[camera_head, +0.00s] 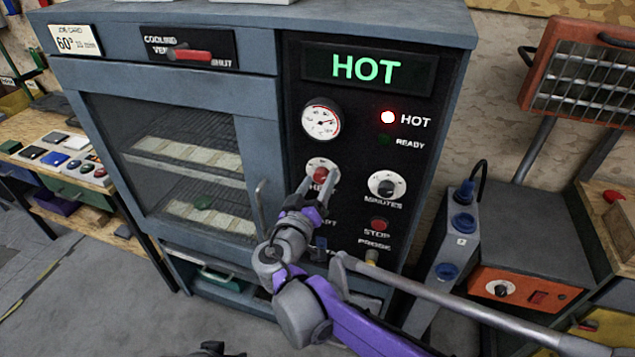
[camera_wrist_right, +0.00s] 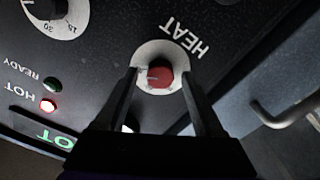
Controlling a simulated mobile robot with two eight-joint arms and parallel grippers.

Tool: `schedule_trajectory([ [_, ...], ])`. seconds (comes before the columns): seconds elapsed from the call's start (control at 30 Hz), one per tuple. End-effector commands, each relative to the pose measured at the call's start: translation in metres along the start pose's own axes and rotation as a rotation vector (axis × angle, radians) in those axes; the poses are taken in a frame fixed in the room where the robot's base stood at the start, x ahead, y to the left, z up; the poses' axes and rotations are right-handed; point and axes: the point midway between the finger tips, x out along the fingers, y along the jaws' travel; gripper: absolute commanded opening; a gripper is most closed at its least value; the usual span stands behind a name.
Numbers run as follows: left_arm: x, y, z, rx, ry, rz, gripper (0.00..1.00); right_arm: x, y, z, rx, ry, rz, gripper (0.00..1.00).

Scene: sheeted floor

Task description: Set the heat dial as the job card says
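The heat dial (camera_head: 320,175) is a red knob on a pale round plate on the oven's black panel. In the right wrist view the dial (camera_wrist_right: 160,77) shows upside down, with a light pointer mark toward the picture's left. My right gripper (camera_head: 319,183) is open, with one finger on each side of the knob. In the wrist view the fingers (camera_wrist_right: 159,80) show a small gap to the red knob on both sides. The job card (camera_head: 76,40) at the oven's top left reads 60°, with smaller text too blurred to read surely.
The display (camera_head: 366,68) reads HOT, and the red HOT lamp (camera_head: 388,117) is lit. The minutes dial (camera_head: 387,186) and red stop button (camera_head: 379,224) are right of the heat dial. The door handle (camera_head: 262,205) sticks out on the left. A gauge (camera_head: 321,120) sits above.

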Motion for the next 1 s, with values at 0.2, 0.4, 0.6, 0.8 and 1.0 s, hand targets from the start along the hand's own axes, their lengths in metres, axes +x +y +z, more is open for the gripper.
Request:
schedule_trajectory([
  [0.2, 0.0, 0.0, 0.0, 0.0, 0.0, 0.0, 0.5, -0.0003, 0.0, -0.0001, 0.0, 0.0, 0.0, 0.28],
  [0.4, 0.0, 0.0, 0.0, 0.0, 0.0, 0.0, 0.5, -0.0004, 0.0, -0.0001, 0.0, 0.0, 0.0, 0.0],
  [0.6, -0.0002, 0.0, -0.0002, 0.0, 0.0, 0.0, 0.5, -0.0004, 0.0001, -0.0002, -0.008, 0.0, 0.0, 0.0],
  [0.8, -0.0014, 0.0, -0.0012, 0.0, 0.001, 0.0, 0.5, -0.0004, 0.0001, -0.0004, -0.063, 0.0, 0.0, 0.0],
  [1.0, -0.0038, 0.0, -0.003, 0.0, 0.002, 0.0, 0.5, -0.0003, 0.0002, -0.0006, -0.192, 0.0, 0.0, 0.0],
])
